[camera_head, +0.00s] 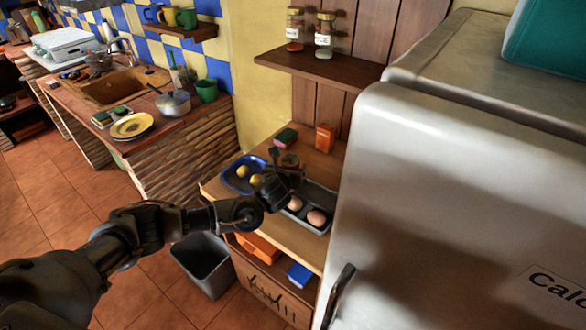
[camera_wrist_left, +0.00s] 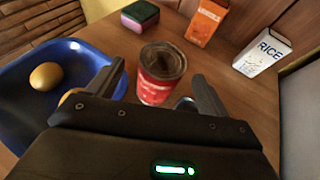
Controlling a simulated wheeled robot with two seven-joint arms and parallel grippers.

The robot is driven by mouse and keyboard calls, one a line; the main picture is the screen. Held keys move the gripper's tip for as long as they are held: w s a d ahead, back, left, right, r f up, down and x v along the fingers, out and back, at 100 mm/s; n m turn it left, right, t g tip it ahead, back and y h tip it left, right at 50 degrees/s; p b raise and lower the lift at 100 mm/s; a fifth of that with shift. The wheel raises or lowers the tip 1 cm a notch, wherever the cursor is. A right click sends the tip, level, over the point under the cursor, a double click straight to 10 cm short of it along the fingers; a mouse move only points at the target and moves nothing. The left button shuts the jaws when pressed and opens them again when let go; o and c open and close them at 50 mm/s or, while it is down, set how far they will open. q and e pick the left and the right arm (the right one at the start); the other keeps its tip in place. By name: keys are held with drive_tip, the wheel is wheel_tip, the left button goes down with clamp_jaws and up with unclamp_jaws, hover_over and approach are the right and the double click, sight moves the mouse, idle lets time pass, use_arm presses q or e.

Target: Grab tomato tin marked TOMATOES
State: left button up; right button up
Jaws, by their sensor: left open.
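The tomato tin is a red can with a dark top (camera_wrist_left: 158,88). In the left wrist view it stands upright on the wooden counter, ahead of and between the fingers of my left gripper (camera_wrist_left: 160,92). Its label cannot be read. In the head view the tin (camera_head: 289,160) is partly hidden behind my left gripper (camera_head: 284,172). The gripper is open and appears empty, with a finger on either side of the tin's near part. My right gripper is not in view.
A blue tray (camera_wrist_left: 58,72) with yellow round items lies left of the tin. A sponge (camera_wrist_left: 140,15), an orange box (camera_wrist_left: 207,22) and a RICE box (camera_wrist_left: 262,52) stand behind. A grey tray (camera_head: 322,197) with eggs and a large fridge (camera_head: 440,190) are to the right.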

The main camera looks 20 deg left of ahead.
sight(291, 160)
use_arm(q)
drive_tip(key=shift+w+d, duration=0.1)
drive_tip(key=shift+d, duration=0.05)
drive_tip(key=shift+w, duration=0.25)
drive_tip(key=p+x, duration=0.1)
drive_tip(key=x, duration=0.2)
drive_tip(key=shift+w+r+p, duration=0.15)
drive_tip(key=shift+w+p, duration=0.05)
drive_tip(key=shift+p, duration=0.1)
drive_tip(key=shift+w+f, duration=0.3)
drive_tip(key=shift+w, duration=0.25)
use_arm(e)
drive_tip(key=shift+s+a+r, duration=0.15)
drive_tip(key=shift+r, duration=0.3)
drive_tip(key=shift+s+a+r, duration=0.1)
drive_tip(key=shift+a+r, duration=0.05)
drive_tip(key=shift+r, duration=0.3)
use_arm(q)
drive_tip(key=shift+c, duration=1)
drive_tip(key=c, duration=0.9)
drive_tip(key=shift+c, duration=0.8)
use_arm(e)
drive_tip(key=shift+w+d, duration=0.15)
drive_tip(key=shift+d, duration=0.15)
